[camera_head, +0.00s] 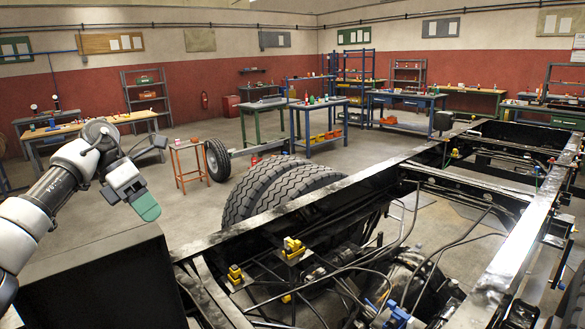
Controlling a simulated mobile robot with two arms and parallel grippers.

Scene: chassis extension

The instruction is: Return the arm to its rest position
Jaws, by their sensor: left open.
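My left arm comes in from the left edge, bent at the elbow. Its left gripper (142,204) hangs over the grey top of a dark box, left of the truck chassis (330,205). The gripper has a green pad at its tip and looks empty, with its fingers open. It is apart from the chassis rail and from the tires. My right gripper is not in view.
A dark box (105,285) stands at the lower left. Large tires (262,192) sit beside the chassis frame. An orange stool (188,146) and workbenches (318,109) stand farther back. Yellow fittings (292,248) and cables stick up inside the chassis.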

